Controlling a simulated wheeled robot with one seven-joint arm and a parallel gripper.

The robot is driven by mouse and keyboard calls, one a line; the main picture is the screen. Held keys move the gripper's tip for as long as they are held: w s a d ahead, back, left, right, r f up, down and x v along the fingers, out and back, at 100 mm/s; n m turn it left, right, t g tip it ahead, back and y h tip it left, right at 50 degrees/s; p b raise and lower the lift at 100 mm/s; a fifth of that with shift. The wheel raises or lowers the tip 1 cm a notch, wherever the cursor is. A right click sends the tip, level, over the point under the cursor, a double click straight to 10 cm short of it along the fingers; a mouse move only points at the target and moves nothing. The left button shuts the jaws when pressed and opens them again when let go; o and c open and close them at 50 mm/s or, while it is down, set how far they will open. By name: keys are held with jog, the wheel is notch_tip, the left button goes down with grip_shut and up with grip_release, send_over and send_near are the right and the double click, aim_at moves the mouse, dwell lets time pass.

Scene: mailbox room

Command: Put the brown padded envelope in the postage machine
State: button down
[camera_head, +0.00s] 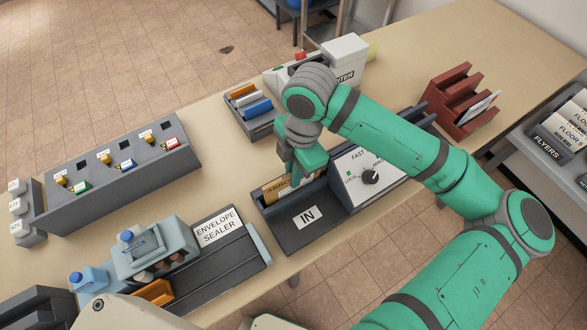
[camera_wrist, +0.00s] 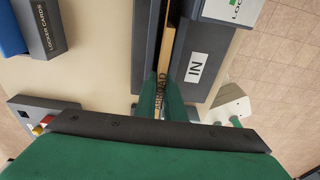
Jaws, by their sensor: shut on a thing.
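The brown padded envelope (camera_head: 274,191) stands on its edge in the slot marked IN of the postage machine (camera_head: 275,230), along the slot's far wall. My gripper (camera_head: 297,176) is above the slot and shut on the envelope's upper edge, partly covering it. In the wrist view the envelope (camera_wrist: 169,45) is a thin brown strip with dark lettering between my two fingers (camera_wrist: 164,98), beside the IN label. The machine's white panel (camera_head: 365,170) has a black dial with FAST and LOCAL marks. The envelope's lower part is hidden.
The envelope sealer (camera_head: 218,228) stands left of the machine. A grey box of locker cards (camera_head: 246,110) and a white printer-like box (camera_head: 343,60) are behind. A red rack (camera_head: 462,100) is at right. A grey panel with coloured keys (camera_head: 115,165) is at far left.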

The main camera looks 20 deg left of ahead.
jog(key=c, duration=1.8)
grip_release()
jog(key=shift+s+f, duration=0.1)
jog(key=shift+o, duration=0.2)
jog(key=shift+r, duration=3.55)
